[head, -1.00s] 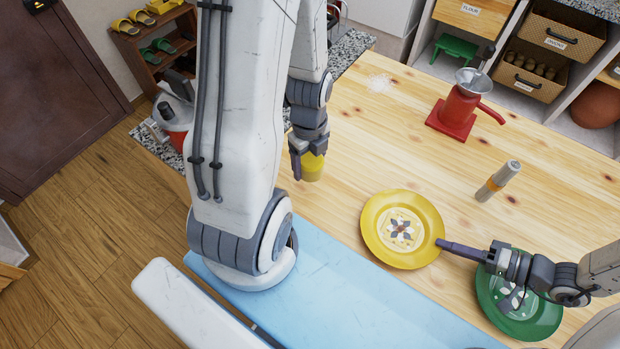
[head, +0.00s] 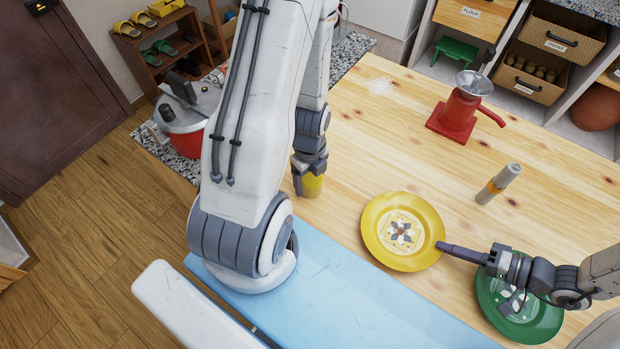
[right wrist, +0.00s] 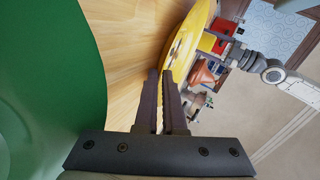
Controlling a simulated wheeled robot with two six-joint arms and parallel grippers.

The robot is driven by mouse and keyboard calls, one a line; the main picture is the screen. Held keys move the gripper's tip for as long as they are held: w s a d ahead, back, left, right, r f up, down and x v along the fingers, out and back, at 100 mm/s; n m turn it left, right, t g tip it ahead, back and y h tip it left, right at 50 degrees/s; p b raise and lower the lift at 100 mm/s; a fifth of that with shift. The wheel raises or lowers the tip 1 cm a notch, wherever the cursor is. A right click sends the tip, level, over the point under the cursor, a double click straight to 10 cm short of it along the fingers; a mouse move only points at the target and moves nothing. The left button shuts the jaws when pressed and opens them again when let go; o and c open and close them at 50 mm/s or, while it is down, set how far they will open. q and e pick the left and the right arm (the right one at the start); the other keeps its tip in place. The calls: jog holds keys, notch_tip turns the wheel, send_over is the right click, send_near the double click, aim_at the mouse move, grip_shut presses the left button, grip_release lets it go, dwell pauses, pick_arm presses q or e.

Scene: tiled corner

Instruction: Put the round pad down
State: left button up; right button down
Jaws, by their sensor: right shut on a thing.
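A yellow round plate (head: 375,238) with a cream, flower-patterned middle lies flat over the table, at its front. I cannot pick out a separate round pad. My right gripper (head: 441,245) is shut on the plate's right rim. In the right wrist view, the yellow plate (right wrist: 187,48) meets the fingertips of my right gripper (right wrist: 166,76); whether it touches the wood is unclear.
A green plate (head: 490,305) lies under my right arm and fills the left of the right wrist view (right wrist: 50,90). The table's middle is clear. A blue mat (head: 350,300) covers the front edge.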

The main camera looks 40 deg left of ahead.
aim_at(310, 175)
pick_arm(q)
jog(key=shift+o, duration=1.4)
notch_tip(310, 175, up, 12)
jog(key=shift+r, duration=0.15)
